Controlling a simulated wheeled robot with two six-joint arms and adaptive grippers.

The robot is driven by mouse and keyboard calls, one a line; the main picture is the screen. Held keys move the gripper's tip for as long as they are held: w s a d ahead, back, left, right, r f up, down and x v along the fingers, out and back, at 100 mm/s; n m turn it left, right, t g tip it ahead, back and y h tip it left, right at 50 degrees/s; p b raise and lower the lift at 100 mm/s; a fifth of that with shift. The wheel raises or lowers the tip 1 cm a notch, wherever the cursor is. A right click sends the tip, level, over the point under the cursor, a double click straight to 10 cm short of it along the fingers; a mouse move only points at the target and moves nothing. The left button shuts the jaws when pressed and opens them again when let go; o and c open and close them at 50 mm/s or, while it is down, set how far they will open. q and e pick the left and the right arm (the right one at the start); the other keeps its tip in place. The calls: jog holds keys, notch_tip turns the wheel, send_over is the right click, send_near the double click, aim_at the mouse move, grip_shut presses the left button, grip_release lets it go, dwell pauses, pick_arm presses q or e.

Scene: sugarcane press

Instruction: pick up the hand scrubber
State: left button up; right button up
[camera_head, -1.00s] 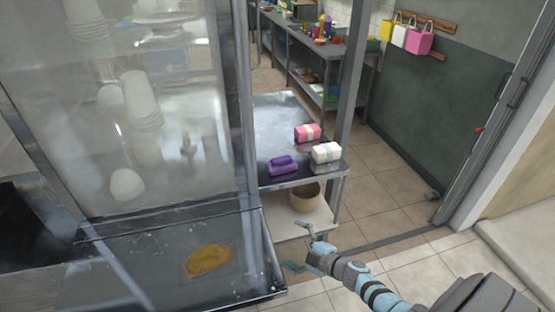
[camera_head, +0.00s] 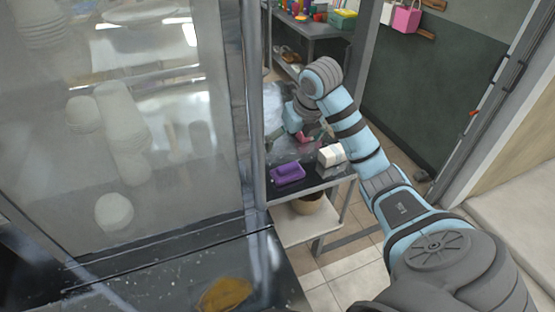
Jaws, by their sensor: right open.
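A purple block-like item with a raised handle, which looks like the hand scrubber (camera_head: 287,174), lies on the dark top of the metal table at its front left. My right gripper (camera_head: 305,138) is over the table behind the purple item, close to a pink item (camera_head: 315,134). My own arm and gripper hide much of the pink item, and I cannot tell whether they touch. The right gripper is open; its fingertips are small and partly hidden. My left gripper is not in view.
A white block (camera_head: 331,155) stands right of the purple item. A round basket (camera_head: 307,203) sits on the lower shelf. A glass cabinet (camera_head: 120,120) with cups fills the left. A metal post (camera_head: 258,110) stands at the table's left.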

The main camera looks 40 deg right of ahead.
jog(key=b, duration=0.4)
send_over(288, 166)
jog(key=s, duration=0.3)
notch_tip(288, 166, down, 6)
jog(key=shift+r, duration=0.1)
jog(key=x, duration=0.4)
jog(key=p+x, duration=0.1)
jog(key=x, duration=0.2)
jog(key=shift+w+a+r, duration=0.15)
jog(key=shift+w+a, duration=0.15)
jog(key=shift+w, duration=0.1)
jog(key=shift+s, duration=0.2)
jog(key=shift+c, duration=0.7)
jog(key=shift+w, duration=0.1)
jog(key=c, duration=1)
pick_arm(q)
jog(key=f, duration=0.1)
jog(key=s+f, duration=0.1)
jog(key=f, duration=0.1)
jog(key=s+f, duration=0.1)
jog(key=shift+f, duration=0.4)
pick_arm(e)
jog(key=shift+c, duration=0.2)
